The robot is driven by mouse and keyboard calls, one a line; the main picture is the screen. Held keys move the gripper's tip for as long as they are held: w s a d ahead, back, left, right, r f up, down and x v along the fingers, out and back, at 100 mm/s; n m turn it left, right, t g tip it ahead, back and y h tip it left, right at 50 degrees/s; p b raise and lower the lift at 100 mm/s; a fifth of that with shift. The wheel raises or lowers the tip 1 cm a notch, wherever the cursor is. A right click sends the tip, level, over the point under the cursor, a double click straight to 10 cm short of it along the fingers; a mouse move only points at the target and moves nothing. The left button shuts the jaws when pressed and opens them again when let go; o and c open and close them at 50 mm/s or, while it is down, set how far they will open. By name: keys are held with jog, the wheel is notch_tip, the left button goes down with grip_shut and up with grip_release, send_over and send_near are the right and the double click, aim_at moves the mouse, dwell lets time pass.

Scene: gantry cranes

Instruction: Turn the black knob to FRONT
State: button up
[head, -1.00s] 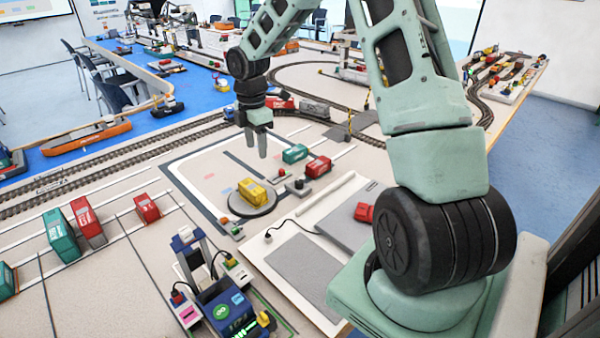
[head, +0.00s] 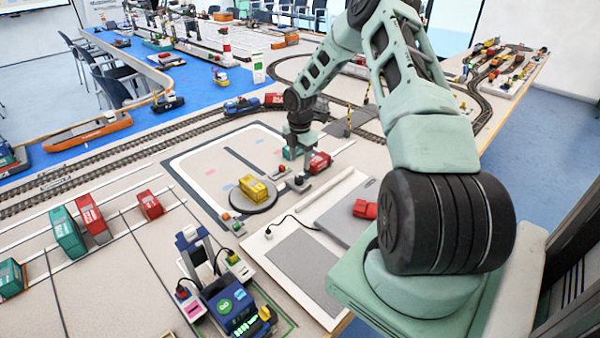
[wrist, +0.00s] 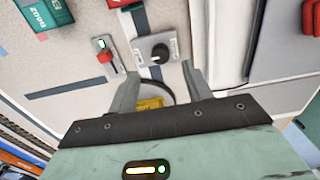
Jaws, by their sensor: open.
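The black knob (wrist: 160,52) sits on a light grey plate (wrist: 143,46) in the wrist view. Its white pointer mark is small, and I cannot read which label it points to. My gripper (wrist: 160,72) is open and empty. Its two fingers point toward the plate, one on either side below the knob in the picture; whether they touch the plate I cannot tell. In the head view my gripper (head: 304,162) hangs just behind the small knob plate (head: 300,185), partly covering the teal container.
A yellow container (head: 253,189) rests on a round turntable (head: 240,207). Teal (head: 288,153) and red (head: 320,162) containers stand close by. A grey pad (head: 307,262) lies in front.

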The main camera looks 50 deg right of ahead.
aim_at(300, 177)
notch_tip(300, 177, down, 7)
jog(key=shift+r+p, duration=0.1)
jog(key=shift+p, duration=0.35)
jog(key=c, duration=1)
